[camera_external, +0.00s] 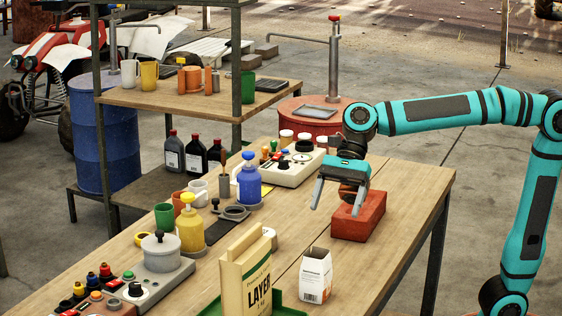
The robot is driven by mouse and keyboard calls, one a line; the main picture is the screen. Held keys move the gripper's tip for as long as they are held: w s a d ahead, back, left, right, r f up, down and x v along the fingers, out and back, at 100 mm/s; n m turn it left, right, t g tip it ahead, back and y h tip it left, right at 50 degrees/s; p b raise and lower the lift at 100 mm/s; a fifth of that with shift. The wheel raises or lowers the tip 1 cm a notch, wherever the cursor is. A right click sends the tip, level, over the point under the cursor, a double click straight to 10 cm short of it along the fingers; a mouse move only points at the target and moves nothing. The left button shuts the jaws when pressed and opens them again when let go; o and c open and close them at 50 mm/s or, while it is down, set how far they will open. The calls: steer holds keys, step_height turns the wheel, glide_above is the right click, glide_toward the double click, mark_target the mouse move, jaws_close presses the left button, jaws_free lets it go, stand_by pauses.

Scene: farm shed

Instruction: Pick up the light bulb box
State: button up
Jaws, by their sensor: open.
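A small white carton (316,277) stands upright near the front of the wooden table. It has a barcode low on its face and a torn-looking or uneven top edge. Its print is too small to read, but it is the thing that best fits the light bulb box. My gripper (336,210) is open, with its fingers pointing down. It is farther back than the carton, over or in front of a red brick (362,218), and apart from the carton. I cannot tell whether a fingertip touches the brick. Nothing shows held between the fingers.
A beige "LAYER" bag (246,275) stands left of the carton, by a green tray (289,311). Yellow (190,228) and blue (249,183) pump bottles, cups and control boxes fill the table's left side. The tabletop (385,262) right of the carton is clear. A shelf (180,101) stands behind.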

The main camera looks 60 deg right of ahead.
glide_toward(311, 276)
steer(key=x, duration=0.2)
steer(key=shift+x, duration=2.85)
steer(key=shift+d+f, duration=0.1)
steer(key=c, duration=1.1)
